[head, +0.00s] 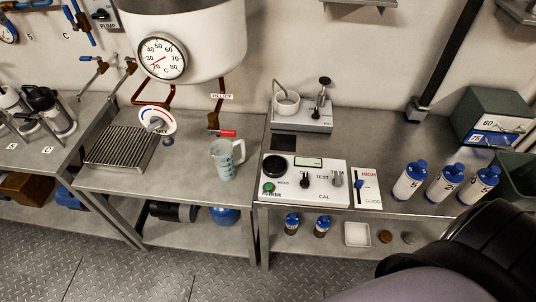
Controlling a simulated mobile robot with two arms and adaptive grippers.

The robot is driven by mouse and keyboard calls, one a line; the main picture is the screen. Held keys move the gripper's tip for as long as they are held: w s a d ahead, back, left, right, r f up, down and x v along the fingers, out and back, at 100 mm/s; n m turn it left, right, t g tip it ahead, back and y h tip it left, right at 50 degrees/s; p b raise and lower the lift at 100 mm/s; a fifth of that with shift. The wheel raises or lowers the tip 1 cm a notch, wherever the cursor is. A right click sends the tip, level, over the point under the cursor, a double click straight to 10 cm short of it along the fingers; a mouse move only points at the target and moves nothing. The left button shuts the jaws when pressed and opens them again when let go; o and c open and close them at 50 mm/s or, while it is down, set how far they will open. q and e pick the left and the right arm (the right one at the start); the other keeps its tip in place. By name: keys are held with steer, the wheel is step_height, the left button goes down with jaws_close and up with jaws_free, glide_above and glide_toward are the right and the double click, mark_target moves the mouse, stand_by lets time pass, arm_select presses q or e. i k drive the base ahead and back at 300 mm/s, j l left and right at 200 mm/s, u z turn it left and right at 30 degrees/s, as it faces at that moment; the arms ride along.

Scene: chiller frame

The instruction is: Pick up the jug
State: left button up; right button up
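The jug (226,158) is a pale, see-through measuring jug with markings on its side and a handle on its right. It stands upright on the middle steel bench (190,193), right of the slatted grille and below the big white vessel. Neither of my grippers shows in the head view. A dark and grey part of my own arm fills the bottom right corner, well away from the jug. Nothing is touching the jug.
The white vessel (205,45) with a dial hangs above the bench. A red-handled valve (228,133) is just behind the jug. The grille (121,147) lies to its left, a test panel (305,181) to its right. Blue-capped bottles (409,181) stand further right. Bench space before the jug is clear.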

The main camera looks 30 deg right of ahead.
mark_target(221, 150)
steer(key=i+j+z, duration=0.15)
steer(key=z, duration=0.25)
steer(key=i+j+z, duration=0.1)
steer(key=j+z, duration=0.45)
steer(key=z, duration=0.25)
steer(key=i+j+z, duration=0.1)
steer(key=j+z, duration=0.3)
steer(key=l, duration=0.1)
